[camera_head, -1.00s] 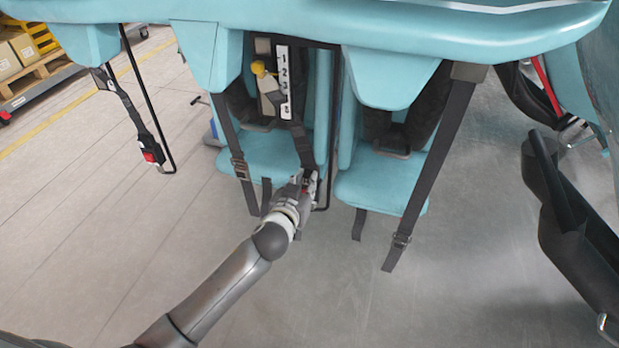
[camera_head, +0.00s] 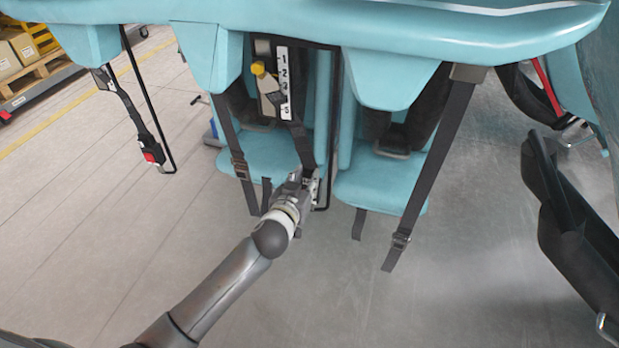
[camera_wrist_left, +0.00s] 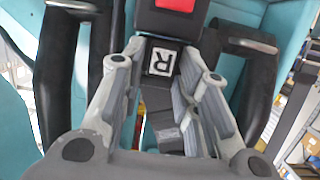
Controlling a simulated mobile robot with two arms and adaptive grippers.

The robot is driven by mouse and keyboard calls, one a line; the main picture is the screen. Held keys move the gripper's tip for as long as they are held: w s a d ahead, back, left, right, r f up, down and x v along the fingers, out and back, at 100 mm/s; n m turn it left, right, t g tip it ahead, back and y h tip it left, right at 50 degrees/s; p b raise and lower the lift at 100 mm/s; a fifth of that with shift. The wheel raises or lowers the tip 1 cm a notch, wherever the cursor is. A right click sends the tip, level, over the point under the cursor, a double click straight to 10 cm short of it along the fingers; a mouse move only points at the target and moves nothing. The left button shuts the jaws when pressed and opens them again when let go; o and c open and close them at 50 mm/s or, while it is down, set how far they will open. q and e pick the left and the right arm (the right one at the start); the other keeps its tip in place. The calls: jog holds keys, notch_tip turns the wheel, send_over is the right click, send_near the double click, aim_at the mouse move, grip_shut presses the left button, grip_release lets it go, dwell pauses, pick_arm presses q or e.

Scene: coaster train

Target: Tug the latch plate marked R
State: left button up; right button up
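The latch plate marked R (camera_wrist_left: 162,60) is a black piece with a white R label, seen in the left wrist view. It sits against a black buckle with a red button (camera_wrist_left: 176,5). My left gripper (camera_wrist_left: 163,70) has its two fingers on either side of the plate, and their tips appear to press on its edges. In the head view, my left gripper (camera_head: 309,182) is at the lower end of a dark strap (camera_head: 304,151), beside the middle seat, and hides the plate there. My right gripper is not in view.
Teal seats (camera_head: 384,190) with hanging dark straps (camera_head: 428,175) stand on both sides of the gripper. A numbered strip (camera_head: 284,82) is above it. Another buckle with a red button (camera_head: 150,157) hangs at left. A black restraint (camera_head: 572,235) is at right. The floor in front is clear.

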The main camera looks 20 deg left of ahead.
pick_arm(q)
jog(key=shift+o, duration=1.2)
jog(key=shift+f, duration=0.15)
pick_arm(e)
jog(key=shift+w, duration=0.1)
pick_arm(q)
jog(key=shift+s, duration=0.1)
jog(key=shift+f, duration=0.1)
jog(key=v, duration=1.2)
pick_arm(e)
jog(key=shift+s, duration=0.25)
